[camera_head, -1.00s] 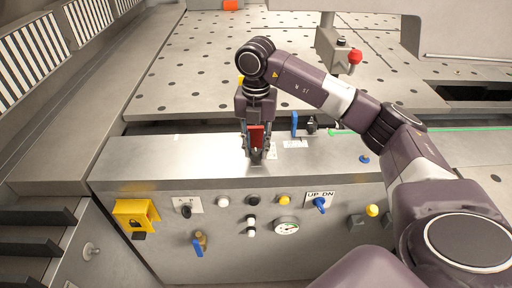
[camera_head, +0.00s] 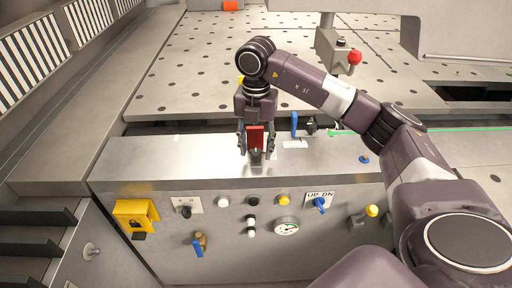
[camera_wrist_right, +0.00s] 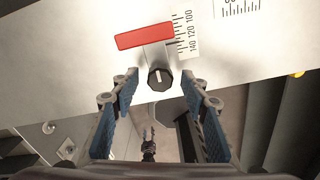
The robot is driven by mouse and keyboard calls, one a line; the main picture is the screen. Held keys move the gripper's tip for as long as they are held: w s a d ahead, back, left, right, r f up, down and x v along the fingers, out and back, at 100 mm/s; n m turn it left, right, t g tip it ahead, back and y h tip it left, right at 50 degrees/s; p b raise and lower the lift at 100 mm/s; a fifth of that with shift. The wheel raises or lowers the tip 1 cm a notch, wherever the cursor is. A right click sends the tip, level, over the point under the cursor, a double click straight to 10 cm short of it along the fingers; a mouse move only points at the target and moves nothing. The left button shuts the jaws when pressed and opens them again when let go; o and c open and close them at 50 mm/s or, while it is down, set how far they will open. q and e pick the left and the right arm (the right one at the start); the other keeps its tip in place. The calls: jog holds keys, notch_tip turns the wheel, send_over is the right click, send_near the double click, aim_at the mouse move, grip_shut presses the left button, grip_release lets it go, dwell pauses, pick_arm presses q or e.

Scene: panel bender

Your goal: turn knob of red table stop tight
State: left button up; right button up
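The red table stop (camera_head: 255,134) stands on the metal ledge at the front of the machine. It also shows in the right wrist view (camera_wrist_right: 143,37), beside a printed scale. Its black knob (camera_wrist_right: 160,79) has a white mark and sits just below the red block in that view. My right gripper (camera_head: 256,151) points down over the stop, with one finger on each side. In the wrist view my right gripper (camera_wrist_right: 160,76) is open, and its fingertips stand apart on both sides of the knob, with visible gaps.
A blue stop (camera_head: 294,124) stands to the right on the same ledge (camera_head: 160,160). The front panel below carries a yellow lock box (camera_head: 134,214), buttons, blue levers and a gauge (camera_head: 286,227). The ledge to the left is clear.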

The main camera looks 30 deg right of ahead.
aim_at(256, 151)
jog(key=shift+r, duration=0.15)
notch_tip(256, 151, up, 12)
dwell(0.6)
